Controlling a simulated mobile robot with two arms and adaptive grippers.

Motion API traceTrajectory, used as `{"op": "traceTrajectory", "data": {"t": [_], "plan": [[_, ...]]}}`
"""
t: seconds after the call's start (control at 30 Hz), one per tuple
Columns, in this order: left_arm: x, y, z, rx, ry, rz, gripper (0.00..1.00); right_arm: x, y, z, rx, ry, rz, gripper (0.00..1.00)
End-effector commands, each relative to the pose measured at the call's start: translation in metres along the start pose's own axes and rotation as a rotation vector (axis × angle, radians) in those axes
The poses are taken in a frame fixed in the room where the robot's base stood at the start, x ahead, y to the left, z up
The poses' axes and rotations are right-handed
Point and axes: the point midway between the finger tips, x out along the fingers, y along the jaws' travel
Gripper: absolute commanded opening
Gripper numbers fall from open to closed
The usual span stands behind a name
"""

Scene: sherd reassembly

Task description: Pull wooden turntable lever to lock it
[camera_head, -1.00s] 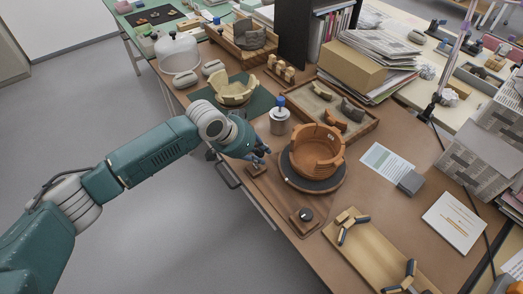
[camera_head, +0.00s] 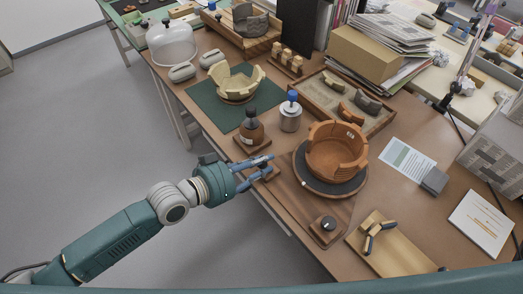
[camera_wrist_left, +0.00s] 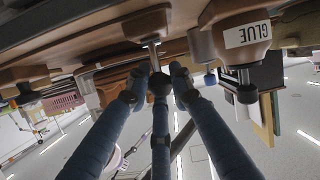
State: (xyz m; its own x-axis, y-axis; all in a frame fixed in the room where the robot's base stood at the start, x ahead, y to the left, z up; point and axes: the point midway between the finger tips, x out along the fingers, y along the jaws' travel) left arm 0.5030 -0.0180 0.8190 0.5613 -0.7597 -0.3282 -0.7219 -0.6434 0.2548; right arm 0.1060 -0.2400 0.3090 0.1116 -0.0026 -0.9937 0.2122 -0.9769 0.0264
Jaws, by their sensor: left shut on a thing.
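The wooden turntable's base (camera_head: 290,200) lies along the table's near edge and carries a dark round disc (camera_head: 318,186). A broken terracotta bowl (camera_head: 337,150) stands on the disc. My left gripper (camera_head: 265,166) reaches in from the left to the base's far left end. In the left wrist view its blue fingers (camera_wrist_left: 158,75) are shut around the lever, a metal stem (camera_wrist_left: 153,52) with a dark end. In the head view the fingers mostly hide the lever. My right gripper is not in view.
A glue bottle (camera_head: 252,130) stands close behind the gripper, with a blue-topped metal jar (camera_head: 291,113) beside it. A sherd tray (camera_head: 388,122) is behind the bowl. A wooden board (camera_head: 400,255) with a dark-tipped bracket is at front right. Open floor lies left.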

Motion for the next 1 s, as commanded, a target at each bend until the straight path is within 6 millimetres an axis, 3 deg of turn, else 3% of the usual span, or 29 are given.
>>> {"op": "traceTrajectory", "data": {"t": [0.5,0.53,0.6,1.0], "plan": [[-0.005,0.004,0.003,0.003,0.024,0.002,0.00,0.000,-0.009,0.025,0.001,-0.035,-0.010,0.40],[-0.005,0.004,0.003,0.003,0.024,0.002,0.25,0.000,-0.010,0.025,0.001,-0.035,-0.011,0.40],[-0.005,0.004,0.003,0.002,0.024,0.002,0.39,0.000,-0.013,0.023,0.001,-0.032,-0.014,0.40],[-0.012,0.004,0.004,0.001,0.020,0.002,0.41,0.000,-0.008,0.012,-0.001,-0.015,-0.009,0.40]]}}
